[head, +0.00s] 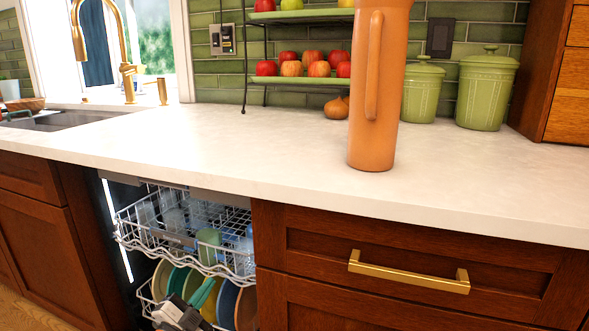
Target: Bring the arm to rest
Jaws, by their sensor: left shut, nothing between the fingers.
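My left gripper (194,303) shows at the bottom edge of the head view, in front of the dishwasher's lower rack (146,300). It is shut with nothing held, and its arm is mostly cut off by the picture edge. Colored plates (246,308) stand on edge in the lower rack just behind it. I cannot tell whether the gripper touches the rack or plates. My right gripper is not in view.
The upper rack (185,240), holding cups, is pulled out above the left gripper. The white countertop (250,150) overhangs it. A tall orange pitcher (378,90) stands on the counter. A drawer handle (408,271) sticks out at the right.

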